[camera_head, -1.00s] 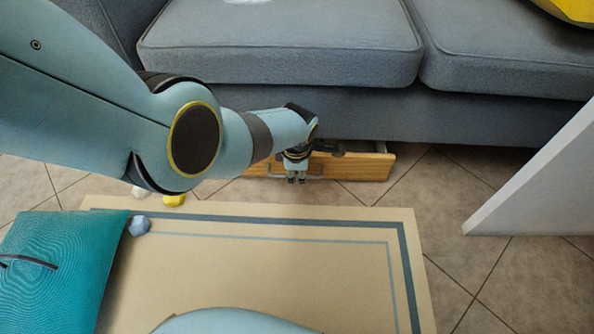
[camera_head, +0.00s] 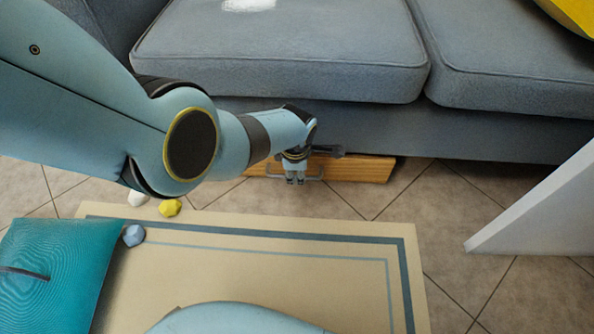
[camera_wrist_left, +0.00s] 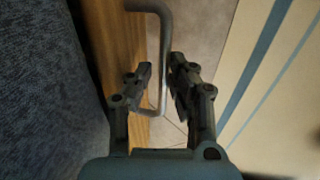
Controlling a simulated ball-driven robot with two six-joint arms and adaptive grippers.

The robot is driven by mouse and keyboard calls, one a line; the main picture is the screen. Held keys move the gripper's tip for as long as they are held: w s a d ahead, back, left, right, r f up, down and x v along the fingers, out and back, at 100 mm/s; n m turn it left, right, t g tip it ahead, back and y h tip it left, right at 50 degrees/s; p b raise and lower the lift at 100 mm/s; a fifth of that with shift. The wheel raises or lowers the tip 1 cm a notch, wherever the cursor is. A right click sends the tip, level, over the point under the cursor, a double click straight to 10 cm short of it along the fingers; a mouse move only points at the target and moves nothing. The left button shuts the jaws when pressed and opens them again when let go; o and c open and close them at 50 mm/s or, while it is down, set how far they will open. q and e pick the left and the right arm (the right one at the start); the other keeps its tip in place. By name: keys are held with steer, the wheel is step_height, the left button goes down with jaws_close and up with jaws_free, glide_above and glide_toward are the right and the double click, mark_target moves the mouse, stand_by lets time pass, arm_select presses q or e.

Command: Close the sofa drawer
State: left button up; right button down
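The sofa drawer (camera_head: 350,169) is a low wooden front under the grey sofa. Its top edge sits at the dark gap below the sofa base, and no side rail shows. My left gripper (camera_head: 295,181) points down at the drawer's grey handle (camera_head: 318,172). In the left wrist view the handle (camera_wrist_left: 165,35) passes between the two fingers of the left gripper (camera_wrist_left: 161,68), with gaps beside it. The wooden front (camera_wrist_left: 122,45) lies left of the handle. My right gripper is not in view.
The grey sofa (camera_head: 290,50) stands behind the drawer. A beige rug (camera_head: 270,265) lies in front, with a teal cushion (camera_head: 55,270) and small blue (camera_head: 134,235), yellow (camera_head: 170,207) and white (camera_head: 138,198) lumps. A white panel (camera_head: 545,210) stands at right.

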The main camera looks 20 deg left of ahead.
arm_select(q)
steer(key=shift+w, duration=0.15)
steer(key=shift+r, duration=0.2)
steer(key=r, duration=0.3)
steer(key=s+r, duration=0.1)
steer(key=r, duration=0.3)
steer(key=s+r, duration=0.1)
steer(key=r, duration=0.3)
steer(key=shift+s+d+r, duration=0.15)
steer(key=shift+d+r, duration=0.05)
steer(key=shift+d, duration=0.05)
